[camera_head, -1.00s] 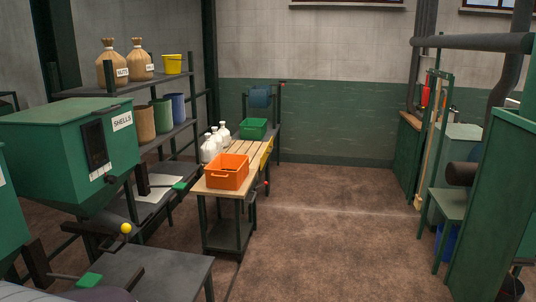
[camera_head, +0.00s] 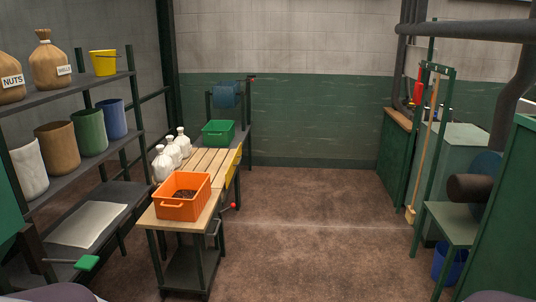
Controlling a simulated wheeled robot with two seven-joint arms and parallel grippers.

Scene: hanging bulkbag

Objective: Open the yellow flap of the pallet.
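A yellow panel (camera_head: 233,166), which looks like the yellow flap, shows at the right side of the slatted wooden bench (camera_head: 207,163). It is seen nearly edge-on, so I cannot tell whether it is shut. A lever with a red knob (camera_head: 235,206) sticks out below it, at the bench's right side. I cannot make out a separate pallet. Neither of my grippers is in view.
An orange crate (camera_head: 183,208) with dark contents stands on the bench's near end. White bottles (camera_head: 173,153) and a green crate (camera_head: 218,140) stand behind it. Shelves (camera_head: 83,148) line the left. The brown floor (camera_head: 305,235) right of the bench is clear.

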